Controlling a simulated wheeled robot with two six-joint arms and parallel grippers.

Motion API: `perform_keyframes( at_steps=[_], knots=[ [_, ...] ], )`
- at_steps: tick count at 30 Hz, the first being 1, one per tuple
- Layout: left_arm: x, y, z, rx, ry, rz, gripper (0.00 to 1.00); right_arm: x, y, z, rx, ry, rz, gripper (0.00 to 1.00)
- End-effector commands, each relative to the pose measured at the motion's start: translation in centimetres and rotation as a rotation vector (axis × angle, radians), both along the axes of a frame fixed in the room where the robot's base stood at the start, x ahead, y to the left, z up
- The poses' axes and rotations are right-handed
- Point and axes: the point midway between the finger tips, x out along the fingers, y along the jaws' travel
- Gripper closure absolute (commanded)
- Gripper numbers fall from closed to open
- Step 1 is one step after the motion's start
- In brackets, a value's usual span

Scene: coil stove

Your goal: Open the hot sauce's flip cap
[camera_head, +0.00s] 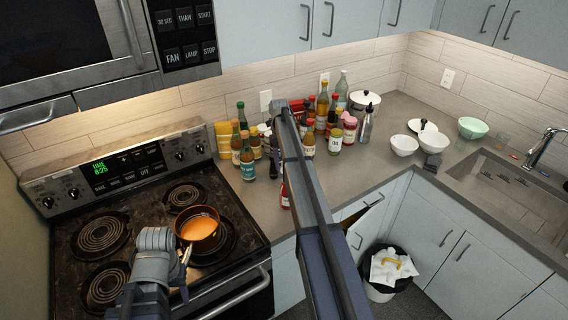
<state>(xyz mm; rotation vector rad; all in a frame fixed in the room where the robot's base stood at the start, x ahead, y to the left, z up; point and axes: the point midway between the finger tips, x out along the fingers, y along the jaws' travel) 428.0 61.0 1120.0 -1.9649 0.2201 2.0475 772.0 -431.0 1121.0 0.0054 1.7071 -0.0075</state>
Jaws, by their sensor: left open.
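Several sauce bottles stand grouped on the counter. I cannot tell for sure which one is the hot sauce. A red bottle (285,201) stands near the counter's front edge, mostly hidden behind my right arm, and its cap cannot be made out. My left gripper (186,257) is open over the front of the stove, beside the orange-filled pot (199,229) and well left of the bottles. My right arm crosses the middle of the picture up to the bottles. Its gripper does not show.
White bowls (404,146) sit farther right, before the sink (505,190).

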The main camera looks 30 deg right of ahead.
Motion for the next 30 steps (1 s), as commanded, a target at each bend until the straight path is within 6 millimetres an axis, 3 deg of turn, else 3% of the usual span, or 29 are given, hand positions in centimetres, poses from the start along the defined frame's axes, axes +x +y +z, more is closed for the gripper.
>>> perform_keyframes(
  at_steps=[19, 20, 22, 30],
  knots=[
    [0.00, 0.00, -0.31, 0.000, 0.000, 0.000, 0.50, 0.04, 0.02, -0.15, 0.001, 0.046, -0.001, 1.00],
    [0.00, 0.00, -0.31, 0.000, 0.000, 0.000, 0.50, 0.04, 0.02, -0.15, 0.001, 0.046, -0.001, 0.48],
    [0.00, 0.00, -0.30, 0.000, 0.000, 0.000, 0.50, 0.05, 0.01, -0.15, 0.001, 0.046, -0.001, 0.43],
    [0.00, 0.00, -0.14, 0.000, 0.000, 0.000, 0.50, 0.15, 0.02, 0.01, 0.001, 0.045, -0.001, 0.43]
  ],
)
